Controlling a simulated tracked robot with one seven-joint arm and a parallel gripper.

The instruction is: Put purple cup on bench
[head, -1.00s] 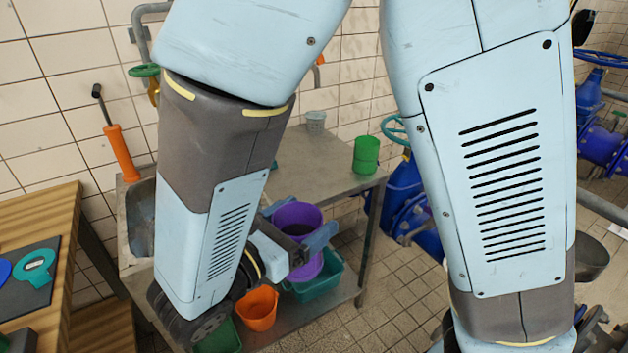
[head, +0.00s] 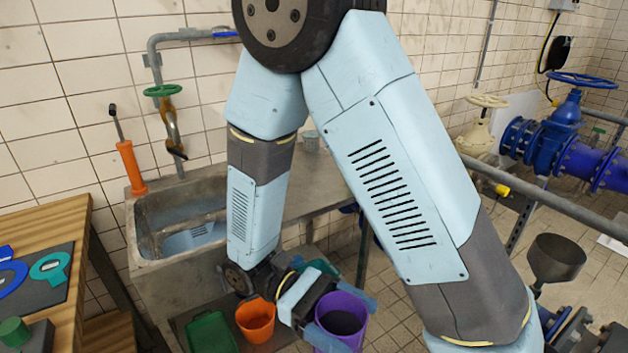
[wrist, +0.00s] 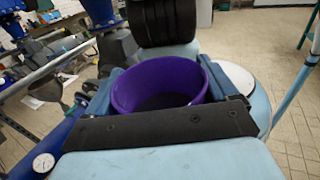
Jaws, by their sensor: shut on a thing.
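The purple cup (head: 343,316) is held between the blue fingers of my gripper (head: 345,320), low in the head view. The gripper is shut on it. In the wrist view the purple cup (wrist: 165,85) shows its open rim between the two fingers, with a dark inside. The grey steel bench (head: 306,188) with a built-in sink stands against the tiled wall, partly hidden by my arm. The cup is lower in the head view than the bench top, in front and to the right of the sink.
A green container (head: 212,332), an orange bucket (head: 256,320) and a teal container (head: 322,267) are low under the bench. A grey cup (head: 310,141) stands at the bench's back. A wooden table (head: 45,225) is at left. Blue pipework (head: 565,150) and a dark funnel (head: 556,258) are at right.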

